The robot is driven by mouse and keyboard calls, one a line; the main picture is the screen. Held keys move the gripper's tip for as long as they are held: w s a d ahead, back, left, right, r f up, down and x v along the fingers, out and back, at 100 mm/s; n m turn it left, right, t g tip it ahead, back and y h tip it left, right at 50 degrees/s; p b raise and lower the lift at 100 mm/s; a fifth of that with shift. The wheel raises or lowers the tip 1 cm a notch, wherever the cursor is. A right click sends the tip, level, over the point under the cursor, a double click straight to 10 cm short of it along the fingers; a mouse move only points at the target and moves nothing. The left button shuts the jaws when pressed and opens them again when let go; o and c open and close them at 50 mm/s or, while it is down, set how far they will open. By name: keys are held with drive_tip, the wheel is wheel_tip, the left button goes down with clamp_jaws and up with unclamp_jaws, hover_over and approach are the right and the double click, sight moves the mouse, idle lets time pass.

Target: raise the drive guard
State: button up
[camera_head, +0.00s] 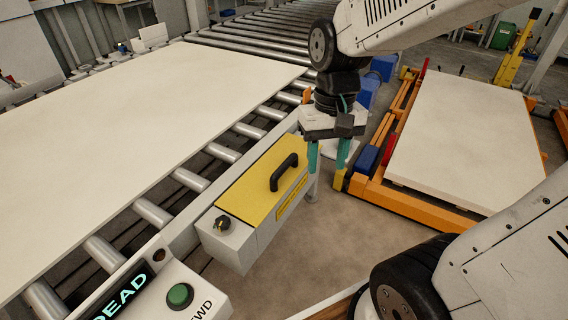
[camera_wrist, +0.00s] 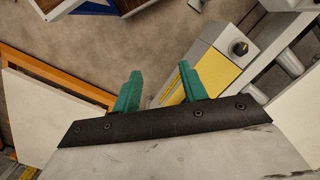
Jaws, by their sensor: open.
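The drive guard (camera_head: 252,183) is a yellow lid with a black arched handle (camera_head: 285,172) on a grey box fixed to the side of the roller conveyor. The lid looks closed, lying flat on the box. A black knob (camera_head: 222,223) sits on the box's near end. My gripper (camera_head: 328,158) has two green fingers, open and empty, pointing down beyond and to the right of the handle, apart from it. In the wrist view, the guard (camera_wrist: 213,72) shows behind the right finger, and the fingers (camera_wrist: 160,90) stand apart with nothing between them. The handle is not clear there.
A large pale board (camera_head: 130,110) lies on the conveyor rollers (camera_head: 152,212). A control box with a green button (camera_head: 180,296) stands at the front. An orange frame (camera_head: 400,200) carrying a pale board (camera_head: 470,140) stands at right. Bare floor lies between.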

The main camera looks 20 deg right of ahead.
drive_tip(key=w+f+m, duration=0.5)
drive_tip(key=w+f, duration=0.4)
drive_tip(key=w, duration=0.3)
drive_tip(key=m+t, duration=0.3)
drive_tip(key=m, duration=0.1)
hover_over(284, 165)
drive_tip(key=s, duration=0.1)
drive_tip(key=f, duration=0.6)
drive_tip(key=w+f, duration=0.1)
drive_tip(key=f, duration=0.1)
drive_tip(key=shift+f, duration=0.2)
clamp_jaws()
